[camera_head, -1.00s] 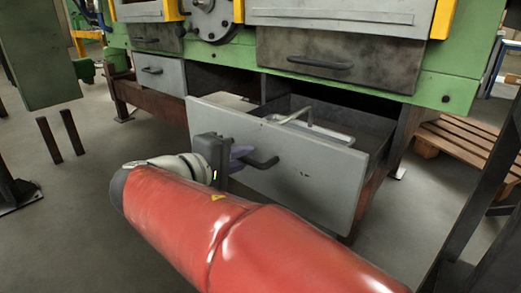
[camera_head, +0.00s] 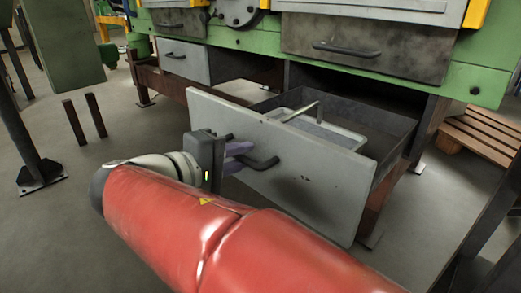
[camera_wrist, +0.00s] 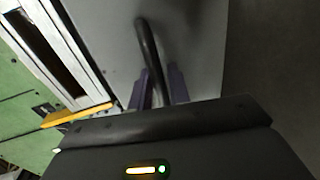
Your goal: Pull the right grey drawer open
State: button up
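The right grey drawer (camera_head: 305,185) stands well out from the green machine, its front panel facing me. Its dark bar handle (camera_head: 262,163) is on the front, and the handle also shows in the wrist view (camera_wrist: 148,50). My gripper (camera_head: 238,153) is at the handle's left part. In the wrist view its purple fingers (camera_wrist: 158,88) lie on both sides of the handle bar and appear closed on it. Part of the fingers is hidden behind the dark gripper body.
Inside the drawer is a light tray (camera_head: 325,130) with a raised handle. A smaller grey drawer (camera_head: 185,62) at left is shut. A dark drawer (camera_head: 365,48) above is shut. A wooden pallet (camera_head: 485,135) lies at right. Floor at left is largely clear.

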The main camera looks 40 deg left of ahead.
jog(key=shift+o, duration=0.9)
jog(key=p+v, duration=0.1)
jog(key=v, duration=0.6)
jog(key=shift+s, duration=0.4)
jog(key=shift+r, duration=0.1)
